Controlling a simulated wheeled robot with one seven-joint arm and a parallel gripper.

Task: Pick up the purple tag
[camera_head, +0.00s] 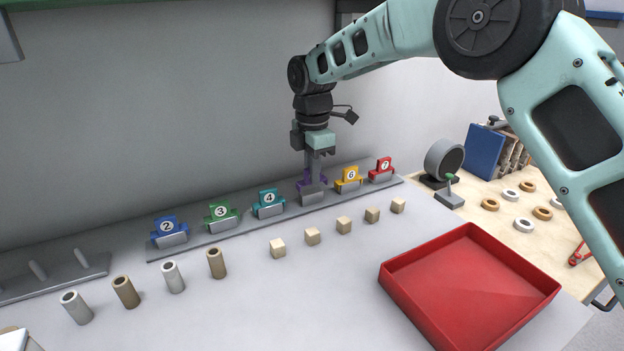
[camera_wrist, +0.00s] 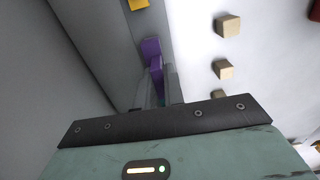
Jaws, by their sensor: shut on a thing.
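The purple tag (camera_head: 303,183) stands in a grey holder (camera_head: 312,197) on the long grey rack, between the teal tag 4 (camera_head: 268,197) and the yellow tag 6 (camera_head: 348,176). My gripper (camera_head: 314,171) points straight down over it and is shut on it; the fingers hide most of the tag and its number. In the wrist view the purple tag (camera_wrist: 152,50) shows between the fingertips of my gripper (camera_wrist: 158,85). The tag appears to be still at its holder; I cannot tell whether it is lifted at all.
Blue tag 2 (camera_head: 167,226), green tag 3 (camera_head: 221,211) and red tag 7 (camera_head: 381,165) share the rack (camera_head: 190,248). Several wooden cubes (camera_head: 312,236) and tubes (camera_head: 173,277) stand in front. A red tray (camera_head: 470,285) lies at the right. The wall (camera_head: 150,110) is close behind.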

